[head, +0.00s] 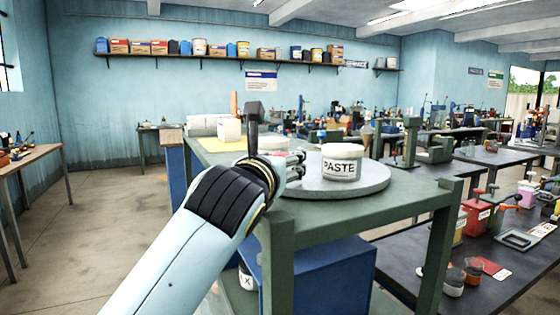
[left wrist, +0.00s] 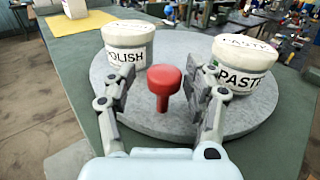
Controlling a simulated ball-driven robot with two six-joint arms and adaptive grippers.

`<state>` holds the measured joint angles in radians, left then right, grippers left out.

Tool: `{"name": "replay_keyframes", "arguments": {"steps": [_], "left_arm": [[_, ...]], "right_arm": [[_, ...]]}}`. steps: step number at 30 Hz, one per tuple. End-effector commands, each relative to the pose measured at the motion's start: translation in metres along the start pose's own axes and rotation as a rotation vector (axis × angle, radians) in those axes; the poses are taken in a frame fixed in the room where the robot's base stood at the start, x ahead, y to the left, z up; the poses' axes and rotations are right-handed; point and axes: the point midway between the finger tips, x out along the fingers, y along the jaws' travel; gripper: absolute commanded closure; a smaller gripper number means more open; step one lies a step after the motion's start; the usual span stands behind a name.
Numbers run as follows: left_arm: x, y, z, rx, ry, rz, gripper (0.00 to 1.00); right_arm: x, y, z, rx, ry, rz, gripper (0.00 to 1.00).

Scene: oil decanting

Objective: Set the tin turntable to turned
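The tin turntable is a round grey disc (head: 368,188) on a green table. In the left wrist view the disc (left wrist: 258,120) carries a white POLISH tin (left wrist: 128,58) at the left and a white PASTE tin (left wrist: 243,65) at the right. The PASTE tin also shows in the head view (head: 341,162). A red knob (left wrist: 164,88) stands upright on the disc between the tins. My left gripper (left wrist: 162,72) is open, its fingers on either side of the knob with gaps visible. In the head view, my left gripper (head: 297,163) partly hides the disc. My right gripper is not in view.
A yellow mat (head: 212,145) with a white container (head: 230,130) lies at the table's far left. A blue box (head: 335,275) sits under the table. A dark bench (head: 505,265) with red tins stands at the right. The table's right part is clear.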

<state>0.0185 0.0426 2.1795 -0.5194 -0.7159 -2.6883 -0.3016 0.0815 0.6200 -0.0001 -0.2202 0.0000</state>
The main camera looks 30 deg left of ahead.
Motion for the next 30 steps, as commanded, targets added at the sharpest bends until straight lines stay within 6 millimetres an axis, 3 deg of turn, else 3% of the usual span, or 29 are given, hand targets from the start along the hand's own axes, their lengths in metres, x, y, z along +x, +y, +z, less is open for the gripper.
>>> {"name": "replay_keyframes", "arguments": {"steps": [8,21,30], "left_arm": [[0.0,0.0,0.006,-0.002,-0.006,0.0,0.46],[0.0,0.0,0.085,-0.002,-0.007,0.0,0.46],[0.0,0.0,0.101,0.001,-0.001,0.001,0.46]], "right_arm": [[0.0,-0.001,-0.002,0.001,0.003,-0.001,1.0],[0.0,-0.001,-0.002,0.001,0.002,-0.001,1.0],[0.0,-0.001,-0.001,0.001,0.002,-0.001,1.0]]}}
